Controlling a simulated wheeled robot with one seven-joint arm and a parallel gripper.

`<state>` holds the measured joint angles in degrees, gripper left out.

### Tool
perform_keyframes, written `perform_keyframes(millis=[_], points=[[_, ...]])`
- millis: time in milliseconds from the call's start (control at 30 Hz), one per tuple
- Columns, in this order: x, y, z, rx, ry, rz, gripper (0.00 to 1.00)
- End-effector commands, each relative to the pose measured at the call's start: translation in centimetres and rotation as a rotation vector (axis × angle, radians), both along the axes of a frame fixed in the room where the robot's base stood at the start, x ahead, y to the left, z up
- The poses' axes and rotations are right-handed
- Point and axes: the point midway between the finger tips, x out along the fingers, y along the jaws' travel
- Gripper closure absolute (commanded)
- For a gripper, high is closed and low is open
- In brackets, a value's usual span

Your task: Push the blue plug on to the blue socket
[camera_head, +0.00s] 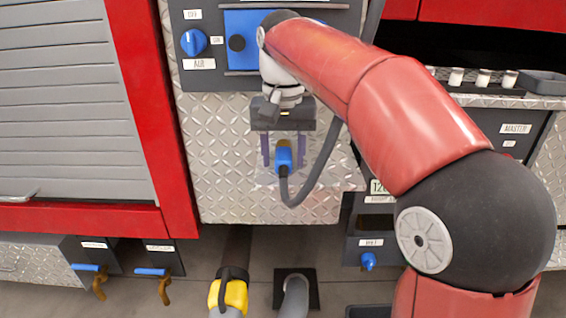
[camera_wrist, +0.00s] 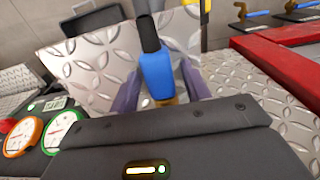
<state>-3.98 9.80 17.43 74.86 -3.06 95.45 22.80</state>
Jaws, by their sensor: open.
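The blue plug (camera_head: 284,159) has a brass end and a dark cable, which loops down and to the right. It also shows in the wrist view (camera_wrist: 157,75), its brass end towards my gripper's dark body. My gripper (camera_head: 284,162) is open, with one purple finger on each side of the plug. The wrist view shows gaps between the fingers and the plug; they do not grip it. A blue panel (camera_head: 262,22) with a dark round fitting (camera_head: 237,43) is above left of my gripper. I cannot tell if this is the blue socket; my arm hides part of the panel.
A blue knob (camera_head: 194,42) is left of the blue panel. Diamond plate (camera_head: 222,150) surrounds the plug area. A red frame (camera_head: 150,110) and shutter (camera_head: 70,100) stand left. Blue-handled valves (camera_head: 150,271) and a yellow-collared hose (camera_head: 229,294) are below.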

Motion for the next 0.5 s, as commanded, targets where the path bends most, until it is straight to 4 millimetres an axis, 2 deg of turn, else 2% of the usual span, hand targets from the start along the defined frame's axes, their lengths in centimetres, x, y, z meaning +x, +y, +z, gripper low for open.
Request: perform_keyframes(millis=[167, 467, 500], points=[[0.0, 0.0, 0.04, 0.0, 0.0, 0.0, 0.53], [0.0, -0.01, 0.04, 0.0, 0.0, 0.0, 0.89], [0.0, -0.01, 0.07, 0.0, -0.001, 0.0, 0.91]])
